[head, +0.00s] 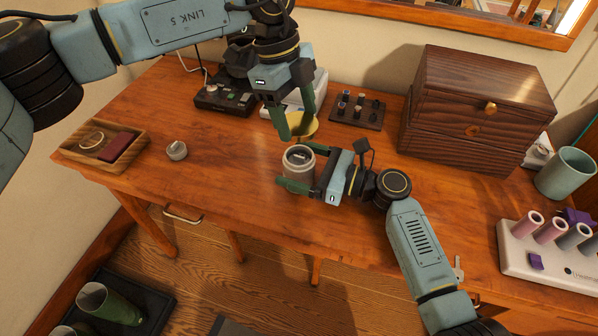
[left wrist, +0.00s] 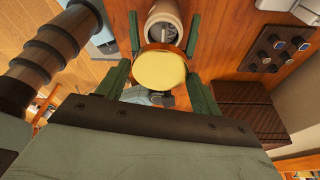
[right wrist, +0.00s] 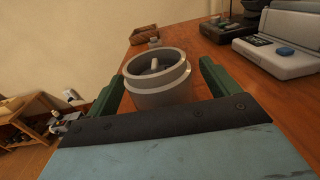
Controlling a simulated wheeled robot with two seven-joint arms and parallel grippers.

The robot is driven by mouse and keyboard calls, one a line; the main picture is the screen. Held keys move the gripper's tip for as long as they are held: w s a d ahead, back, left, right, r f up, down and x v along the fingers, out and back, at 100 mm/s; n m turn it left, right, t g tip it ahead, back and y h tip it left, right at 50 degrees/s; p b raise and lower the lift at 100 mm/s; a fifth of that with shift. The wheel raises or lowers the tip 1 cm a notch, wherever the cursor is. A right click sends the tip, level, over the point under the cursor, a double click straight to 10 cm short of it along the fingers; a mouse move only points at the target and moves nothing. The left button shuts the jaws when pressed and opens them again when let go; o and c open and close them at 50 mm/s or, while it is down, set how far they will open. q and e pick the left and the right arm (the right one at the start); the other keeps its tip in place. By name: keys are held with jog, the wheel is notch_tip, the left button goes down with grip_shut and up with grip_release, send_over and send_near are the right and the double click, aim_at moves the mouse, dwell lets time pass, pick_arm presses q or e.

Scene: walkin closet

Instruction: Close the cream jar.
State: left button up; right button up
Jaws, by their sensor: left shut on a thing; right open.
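The cream jar (head: 299,172) is a pale grey-beige pot standing upright and open on the wooden desk. A small pale piece shows inside its dark mouth; the jar also shows in the left wrist view (left wrist: 163,14) and the right wrist view (right wrist: 158,88). My left gripper (head: 298,122) is shut on a round yellow-gold lid (head: 304,126), held above and just behind the jar in the head view. The lid (left wrist: 160,70) sits between its green fingers in the left wrist view. My right gripper (head: 304,168) is open, its fingers on either side of the jar.
A dark wooden box (head: 468,100) stands at the right. Behind the jar are a small rack (head: 357,111) and a black device (head: 222,98). A wooden tray (head: 104,147) and a small grey knob-like item (head: 177,150) lie left.

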jog(key=c, duration=1.5)
pick_arm(q)
send_over(300, 157)
jog(key=shift+w+a+f, duration=0.1)
jog(key=shift+a+f, duration=0.05)
jog(key=shift+f, duration=0.7)
jog(key=shift+w+a+f, duration=0.1)
jog(key=shift+f, duration=0.7)
jog(key=shift+w+a+f, duration=0.1)
jog(key=shift+a+f, duration=0.05)
jog(key=shift+f, duration=0.7)
pick_arm(e)
jog(key=shift+o, duration=0.2)
pick_arm(q)
jog(key=shift+f, duration=0.85)
jog(key=shift+f, duration=0.55)
